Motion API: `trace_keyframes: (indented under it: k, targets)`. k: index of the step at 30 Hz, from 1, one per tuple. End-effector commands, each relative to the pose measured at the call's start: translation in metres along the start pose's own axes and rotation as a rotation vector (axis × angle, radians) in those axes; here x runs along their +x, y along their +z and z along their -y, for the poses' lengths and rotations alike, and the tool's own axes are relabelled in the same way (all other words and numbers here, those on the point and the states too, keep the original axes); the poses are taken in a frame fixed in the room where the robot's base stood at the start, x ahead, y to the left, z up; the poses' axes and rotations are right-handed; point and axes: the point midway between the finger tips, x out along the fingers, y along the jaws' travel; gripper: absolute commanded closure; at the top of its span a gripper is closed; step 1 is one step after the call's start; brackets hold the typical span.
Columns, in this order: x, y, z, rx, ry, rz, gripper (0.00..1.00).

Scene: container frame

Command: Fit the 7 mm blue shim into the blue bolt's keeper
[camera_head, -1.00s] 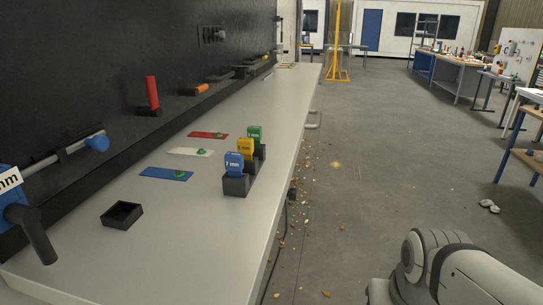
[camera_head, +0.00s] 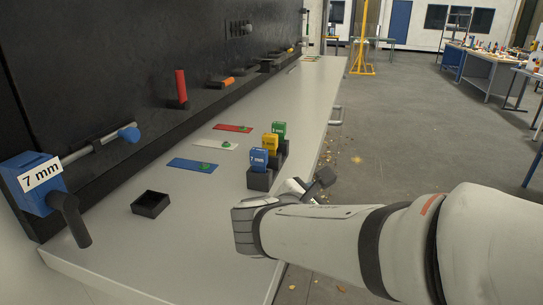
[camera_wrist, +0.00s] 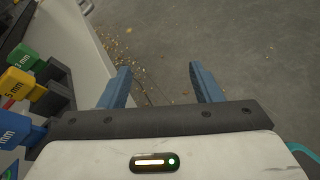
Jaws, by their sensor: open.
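The blue 7 mm shim (camera_head: 259,158) stands upright in a black holder, nearest in a row with a yellow shim (camera_head: 270,142) and a green shim (camera_head: 279,130). In the wrist view the blue shim (camera_wrist: 14,130) is at the lower left edge. The blue bolt (camera_head: 100,144) is on the dark wall at left, with a blue block labelled 7 mm (camera_head: 38,182) near it. Whether this block is the keeper I cannot tell. My gripper (camera_wrist: 160,85) is open and empty, past the bench edge over the floor. In the head view it is partly hidden by my arm.
A black open tray (camera_head: 150,204) sits on the bench (camera_head: 215,225). A black handle (camera_head: 72,220) juts out at the front left. The bench front is clear.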

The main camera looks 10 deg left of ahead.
Motion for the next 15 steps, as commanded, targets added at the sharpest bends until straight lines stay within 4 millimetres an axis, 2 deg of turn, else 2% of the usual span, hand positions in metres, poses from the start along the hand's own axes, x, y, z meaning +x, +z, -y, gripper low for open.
trace_keyframes:
  k: [1,3,6,9,11,15]
  targets:
    - [-0.019,-0.004,-0.031,-0.104,0.101,0.044,0.42]
    - [-0.042,-0.007,-0.064,-0.223,0.216,0.114,0.42]
    - [-0.072,-0.012,-0.098,-0.337,0.338,0.198,0.42]
    - [-0.093,-0.016,-0.118,-0.405,0.415,0.256,0.42]
    - [-0.101,-0.017,-0.126,-0.427,0.441,0.278,0.42]
    - [-0.096,-0.015,-0.136,-0.443,0.456,0.295,0.42]
